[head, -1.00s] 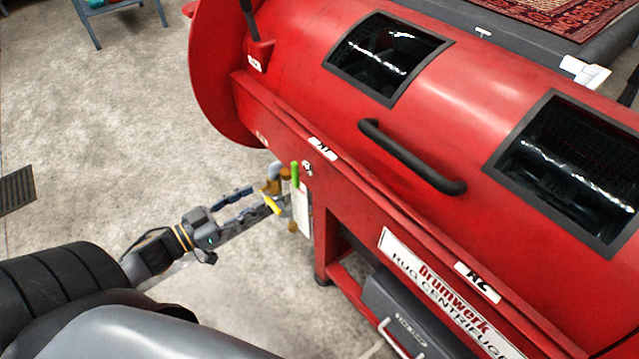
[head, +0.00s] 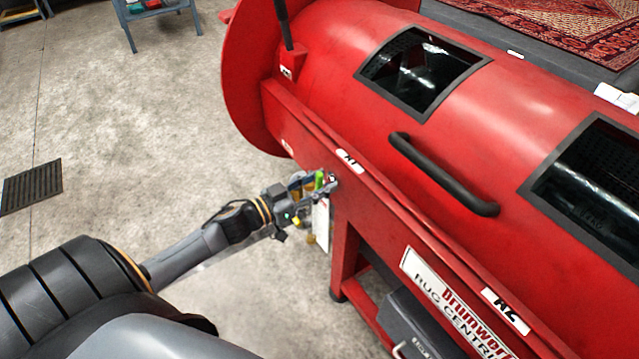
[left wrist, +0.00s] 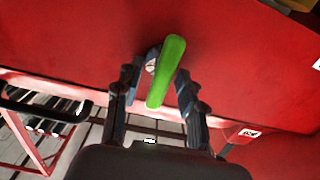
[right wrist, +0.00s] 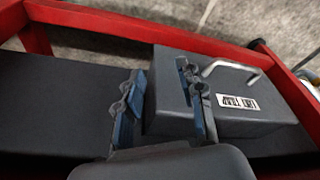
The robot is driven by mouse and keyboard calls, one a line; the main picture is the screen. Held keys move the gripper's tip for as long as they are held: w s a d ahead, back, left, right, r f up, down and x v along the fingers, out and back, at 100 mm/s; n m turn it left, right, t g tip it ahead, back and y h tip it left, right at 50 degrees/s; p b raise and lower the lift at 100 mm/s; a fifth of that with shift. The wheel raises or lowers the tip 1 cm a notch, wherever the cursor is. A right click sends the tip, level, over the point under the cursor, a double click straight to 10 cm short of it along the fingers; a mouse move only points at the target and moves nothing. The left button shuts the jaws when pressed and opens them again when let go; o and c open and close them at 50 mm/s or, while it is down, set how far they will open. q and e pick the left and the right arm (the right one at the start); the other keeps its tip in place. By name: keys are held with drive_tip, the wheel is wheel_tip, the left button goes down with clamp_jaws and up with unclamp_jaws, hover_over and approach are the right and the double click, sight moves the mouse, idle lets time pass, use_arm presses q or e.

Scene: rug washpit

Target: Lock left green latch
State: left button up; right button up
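The green latch (head: 319,179) is on the front of the red centrifuge (head: 470,150), just below the A1 label. In the left wrist view the green latch handle (left wrist: 167,72) stands between the fingers of my left gripper (left wrist: 158,90). The fingers are apart, with a visible gap to the handle on the left side. In the head view my left gripper (head: 300,187) is at the latch, partly covering it. My right gripper (right wrist: 160,95) is open and empty in the right wrist view, above a dark grey box. It does not show in the head view.
The grey box with a metal handle (right wrist: 225,120) sits in the red lower frame (right wrist: 285,95). A white tag (head: 322,222) hangs below the latch. A black bar handle (head: 440,173) sticks out from the drum lid.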

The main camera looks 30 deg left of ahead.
use_arm(q)
clamp_jaws()
